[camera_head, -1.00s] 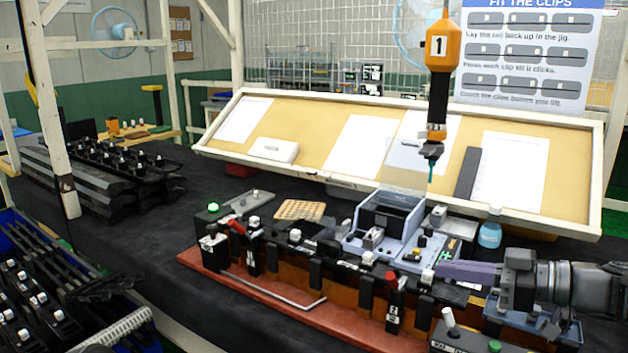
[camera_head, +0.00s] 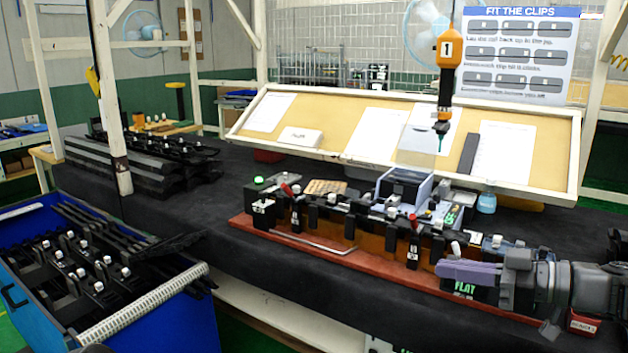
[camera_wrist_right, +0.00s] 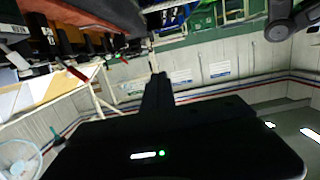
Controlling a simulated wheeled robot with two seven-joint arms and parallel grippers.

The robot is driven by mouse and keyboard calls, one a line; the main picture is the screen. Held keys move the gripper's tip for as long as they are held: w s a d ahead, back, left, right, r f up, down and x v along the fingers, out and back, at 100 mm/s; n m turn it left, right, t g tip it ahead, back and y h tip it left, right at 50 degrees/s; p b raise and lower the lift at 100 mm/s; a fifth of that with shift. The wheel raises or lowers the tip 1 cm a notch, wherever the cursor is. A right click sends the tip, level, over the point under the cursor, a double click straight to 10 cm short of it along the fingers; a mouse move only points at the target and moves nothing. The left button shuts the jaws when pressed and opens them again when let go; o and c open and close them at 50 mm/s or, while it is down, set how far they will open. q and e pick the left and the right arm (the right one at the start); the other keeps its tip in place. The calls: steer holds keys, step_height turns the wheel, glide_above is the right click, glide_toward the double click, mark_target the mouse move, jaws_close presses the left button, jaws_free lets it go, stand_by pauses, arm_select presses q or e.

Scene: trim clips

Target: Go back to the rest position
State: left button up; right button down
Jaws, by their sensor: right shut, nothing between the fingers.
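My right gripper (camera_head: 438,269) comes in from the right in the head view, its purple fingers shut and empty. It is in front of the right end of the jig, whose red base (camera_head: 330,260) lies along the table's front edge. A dark rail with black clips (camera_head: 345,225) lies in the jig. I cannot tell whether the fingers touch anything, but they seem apart from the rail. In the right wrist view my dark gripper (camera_wrist_right: 157,95) points into the room, with nothing held.
A blue bin (camera_head: 180,325) of dark rails stands at the lower left. More rails (camera_head: 140,165) are stacked on the table behind it. An orange hanging driver (camera_head: 450,50) hangs over the table. A blue bottle (camera_head: 487,201) stands behind the jig. The dark tabletop (camera_head: 190,215) left of the jig is clear.

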steer(key=w+d+f+m+h, duration=0.2)
steer(key=d+f+m+h, duration=0.15)
steer(key=f+m, duration=0.4)
steer(key=w+d+f+m+h, duration=0.2)
steer(key=f+m+h, duration=0.2)
steer(key=f, duration=0.7)
steer(key=s+a+f+m+g+h+b, duration=0.1)
steer(key=s+f+m+g+h+b, duration=0.15)
steer(key=f, duration=1.05)
steer(key=s+a+f+m+g+h+b, duration=0.1)
steer(key=s+a+f+m, duration=0.15)
steer(key=f, duration=0.95)
steer(key=s+a+f+n+g+y+b, duration=0.1)
steer(key=s+a+f+n+g+b, duration=0.15)
steer(key=s+a+f, duration=0.8)
steer(key=s+a+f+n+g+y+b, duration=0.15)
steer(key=s+a+f+b, duration=0.4)
steer(key=s+f, duration=0.8)
step_height(320, 180, up, 15)
steer(key=a+p, duration=0.2)
steer(key=p, duration=1.4)
steer(key=shift+s+r+m+h, duration=0.15)
steer(key=shift+s+m+h, duration=0.25)
steer(key=shift+m+h, duration=0.05)
